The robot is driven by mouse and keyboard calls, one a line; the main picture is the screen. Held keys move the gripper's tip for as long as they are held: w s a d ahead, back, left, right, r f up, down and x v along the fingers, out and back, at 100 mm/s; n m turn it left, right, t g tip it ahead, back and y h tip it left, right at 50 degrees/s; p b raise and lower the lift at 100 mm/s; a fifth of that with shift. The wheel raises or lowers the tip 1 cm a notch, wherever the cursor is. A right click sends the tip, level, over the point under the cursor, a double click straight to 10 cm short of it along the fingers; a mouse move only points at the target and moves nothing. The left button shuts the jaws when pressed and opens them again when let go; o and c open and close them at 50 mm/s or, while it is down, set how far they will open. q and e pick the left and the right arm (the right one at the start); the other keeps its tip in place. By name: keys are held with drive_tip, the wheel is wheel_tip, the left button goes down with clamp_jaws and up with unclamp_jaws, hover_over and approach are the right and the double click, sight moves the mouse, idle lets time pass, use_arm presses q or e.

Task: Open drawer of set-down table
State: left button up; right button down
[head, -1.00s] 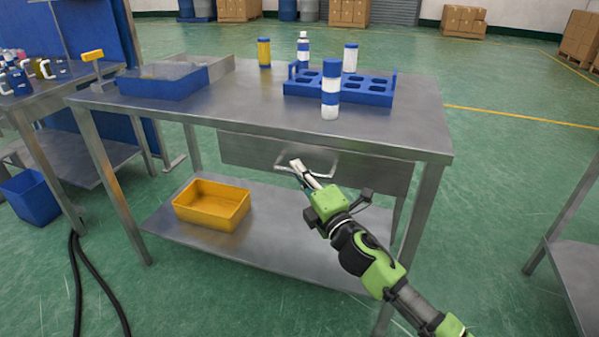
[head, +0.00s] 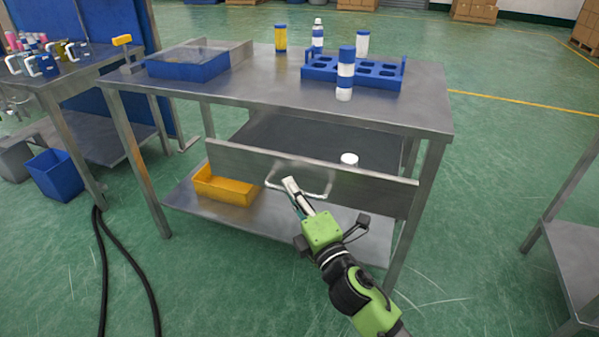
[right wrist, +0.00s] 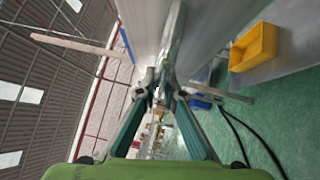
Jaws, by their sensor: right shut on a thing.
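The steel set-down table (head: 420,112) stands in the middle of the head view. Its drawer (head: 230,158) is pulled out, and its dark inside shows behind the front panel. A white-topped item (head: 349,159) stands inside it, mostly hidden by the panel. My right gripper (head: 290,184) is shut on the drawer handle (head: 322,193), a bent metal bar, at its left part. In the right wrist view the fingers (right wrist: 161,85) meet close to the drawer front. My left gripper is not in view.
On the table top are a blue rack (head: 390,83) with bottles by it, and a blue tray (head: 187,68). A yellow bin (head: 225,187) sits on the lower shelf. A hose (head: 103,260) lies on the floor at left. Floor in front is clear.

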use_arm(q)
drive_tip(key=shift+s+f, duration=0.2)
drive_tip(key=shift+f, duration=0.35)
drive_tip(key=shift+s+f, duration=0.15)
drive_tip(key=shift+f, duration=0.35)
use_arm(e)
drive_tip(key=shift+s+a, duration=0.3)
drive_tip(key=shift+s, duration=0.65)
drive_tip(key=shift+s+a, duration=0.25)
drive_tip(key=shift+s, duration=0.7)
drive_tip(key=c, duration=2.1)
unclamp_jaws()
drive_tip(key=shift+c, duration=0.2)
drive_tip(key=v, duration=1.2)
